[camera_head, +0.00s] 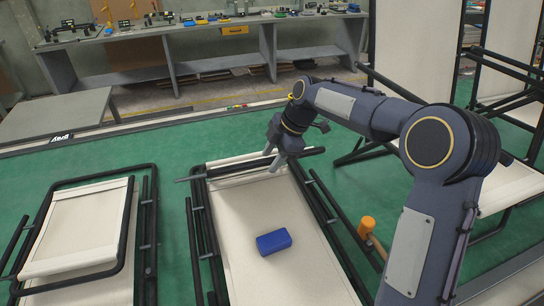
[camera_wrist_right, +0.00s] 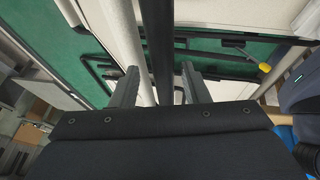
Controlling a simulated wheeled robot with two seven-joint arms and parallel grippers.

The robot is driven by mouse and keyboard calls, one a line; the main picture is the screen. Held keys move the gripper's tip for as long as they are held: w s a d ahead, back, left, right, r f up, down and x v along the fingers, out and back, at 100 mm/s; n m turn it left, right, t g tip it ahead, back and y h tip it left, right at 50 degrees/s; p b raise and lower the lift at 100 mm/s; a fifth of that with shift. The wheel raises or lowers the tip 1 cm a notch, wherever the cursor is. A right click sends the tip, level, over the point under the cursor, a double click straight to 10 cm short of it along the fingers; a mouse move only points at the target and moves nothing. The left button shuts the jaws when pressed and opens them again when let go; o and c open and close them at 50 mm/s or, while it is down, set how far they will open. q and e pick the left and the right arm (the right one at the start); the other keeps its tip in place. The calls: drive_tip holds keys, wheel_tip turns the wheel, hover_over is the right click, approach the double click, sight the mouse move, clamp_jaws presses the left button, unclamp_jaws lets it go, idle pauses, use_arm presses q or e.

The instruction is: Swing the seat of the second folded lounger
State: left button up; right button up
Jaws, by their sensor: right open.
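A folded lounger with cream fabric (camera_head: 232,205) and black tubes lies flat on the green floor in the middle of the head view. Another folded lounger (camera_head: 75,232) lies to its left; I cannot tell which one counts as second. My right gripper (camera_head: 277,164) is open, pointing down at the far end of the middle lounger. In the right wrist view its fingers (camera_wrist_right: 158,88) stand on either side of a black tube (camera_wrist_right: 160,50), with a cream fabric roll next to it. Contact cannot be told. My left gripper is out of view.
A blue block (camera_head: 273,242) lies on the middle lounger's fabric. An orange-headed mallet (camera_head: 366,226) is just right of it. An unfolded lounger (camera_head: 505,185) stands at the right. A grey workbench (camera_head: 215,62) with tools runs along the back. Green floor is clear between the folded loungers.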

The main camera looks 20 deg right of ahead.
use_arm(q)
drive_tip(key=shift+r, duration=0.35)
use_arm(e)
drive_tip(key=v, duration=0.7)
drive_tip(key=shift+r, duration=0.25)
drive_tip(key=shift+s+d+f, duration=0.1)
